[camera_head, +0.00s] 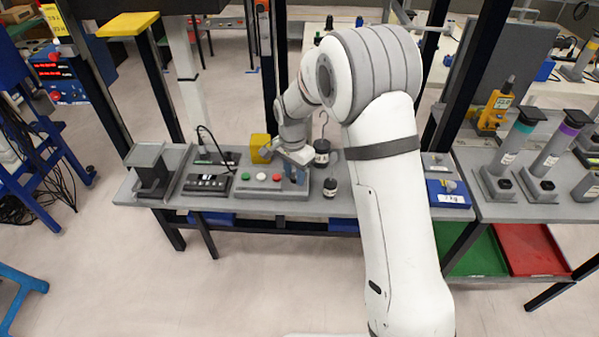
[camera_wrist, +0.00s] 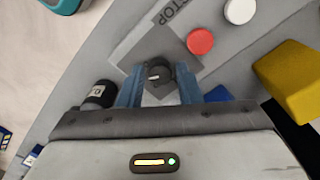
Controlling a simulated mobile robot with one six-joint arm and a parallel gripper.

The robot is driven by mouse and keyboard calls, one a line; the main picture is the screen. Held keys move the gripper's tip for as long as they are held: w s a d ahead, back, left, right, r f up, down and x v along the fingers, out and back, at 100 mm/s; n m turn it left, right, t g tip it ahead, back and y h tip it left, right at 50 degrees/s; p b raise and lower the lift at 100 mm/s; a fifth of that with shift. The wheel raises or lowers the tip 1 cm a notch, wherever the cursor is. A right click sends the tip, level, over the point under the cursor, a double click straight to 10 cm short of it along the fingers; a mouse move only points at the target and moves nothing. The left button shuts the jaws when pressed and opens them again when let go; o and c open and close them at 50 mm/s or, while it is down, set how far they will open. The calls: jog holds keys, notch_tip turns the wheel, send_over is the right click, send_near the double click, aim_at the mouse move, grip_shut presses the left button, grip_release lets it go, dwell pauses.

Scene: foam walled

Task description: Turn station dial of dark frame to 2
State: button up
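The dial (camera_wrist: 158,76) is a small dark round knob with a short white mark, on a grey plate of the control box (camera_wrist: 228,52). The same control box (camera_head: 245,187), with green, white and red buttons, stands on the bench between dark posts in the head view. My gripper (camera_wrist: 160,69) has its two blue fingers on either side of the dial, with a small gap showing at each side. It is open. In the head view my gripper (camera_head: 294,172) is over the box's right end and hides the dial there. The dial's numbers cannot be read.
Black weights (camera_head: 321,153) (camera_head: 330,188) stand close to the right of the box; one shows beside the left finger (camera_wrist: 99,94). A yellow block (camera_head: 260,148) stands behind the box. A dark keypad device (camera_head: 209,184) lies to the left.

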jog(key=c, duration=0.6)
jog(key=shift+o, duration=0.6)
jog(key=shift+d, duration=0.6)
jog(key=shift+a+f, duration=0.1)
jog(key=shift+a, duration=0.25)
grip_shut()
jog(key=shift+s+a+f+n, duration=0.1)
jog(key=shift+a+n, duration=0.1)
jog(key=shift+n, duration=0.5)
jog(key=n+b, duration=0.1)
jog(key=n, duration=0.4)
jog(key=shift+s+b, duration=0.1)
jog(key=shift+b, duration=0.2)
jog(key=n, duration=0.5)
jog(key=shift+b, duration=0.35)
jog(key=shift+n, duration=0.3)
